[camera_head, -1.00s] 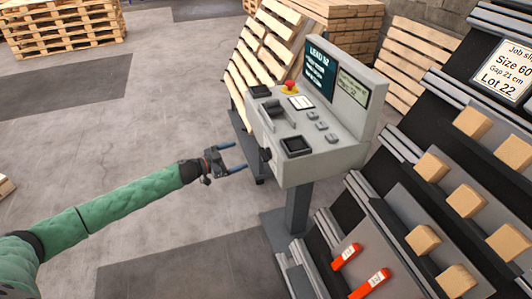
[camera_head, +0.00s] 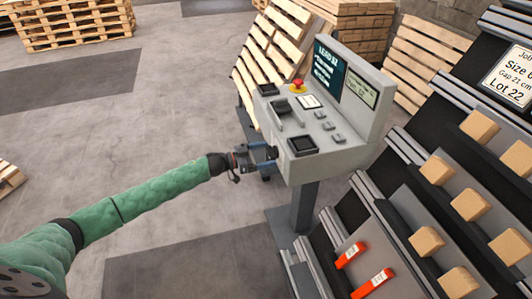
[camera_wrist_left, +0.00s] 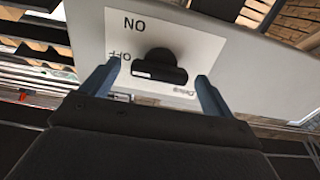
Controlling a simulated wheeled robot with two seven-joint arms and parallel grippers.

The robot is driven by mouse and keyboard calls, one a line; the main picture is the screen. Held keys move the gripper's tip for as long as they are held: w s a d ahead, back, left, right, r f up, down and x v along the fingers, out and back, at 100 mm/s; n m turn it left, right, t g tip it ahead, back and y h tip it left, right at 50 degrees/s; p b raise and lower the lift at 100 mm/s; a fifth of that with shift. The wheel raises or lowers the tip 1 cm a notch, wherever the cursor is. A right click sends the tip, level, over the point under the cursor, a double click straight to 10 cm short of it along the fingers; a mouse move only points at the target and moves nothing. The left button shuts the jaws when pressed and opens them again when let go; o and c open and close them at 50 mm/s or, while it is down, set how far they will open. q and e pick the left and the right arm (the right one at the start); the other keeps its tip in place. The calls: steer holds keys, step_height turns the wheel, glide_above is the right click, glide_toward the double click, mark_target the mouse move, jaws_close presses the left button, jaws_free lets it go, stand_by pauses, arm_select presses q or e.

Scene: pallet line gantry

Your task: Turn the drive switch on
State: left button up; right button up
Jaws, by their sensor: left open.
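The drive switch is a black knob (camera_wrist_left: 160,70) on a white label (camera_wrist_left: 195,45) in the left wrist view. ON and OFF on the label appear upside down. A pale mark on the knob's bar is on the side of OFF. My left gripper (camera_head: 264,154) is at the left side face of the grey console (camera_head: 335,160) in the head view and hides the knob there. In the left wrist view its blue fingers (camera_wrist_left: 157,73) are open, one on each side of the knob, with gaps visible. My right gripper is out of view.
The console top has a red emergency button (camera_head: 298,86), small buttons and screens. A sloped rack (camera_head: 440,200) with wooden blocks and orange-red pieces stands close at the right. Wooden pallets (camera_head: 75,22) stand behind.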

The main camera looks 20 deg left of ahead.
arm_select(q)
steer(key=shift+w+d, duration=0.25)
steer(key=shift+d, duration=0.1)
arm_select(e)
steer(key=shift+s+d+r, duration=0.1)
arm_select(q)
steer(key=shift+c, duration=0.5)
steer(key=c, duration=0.9)
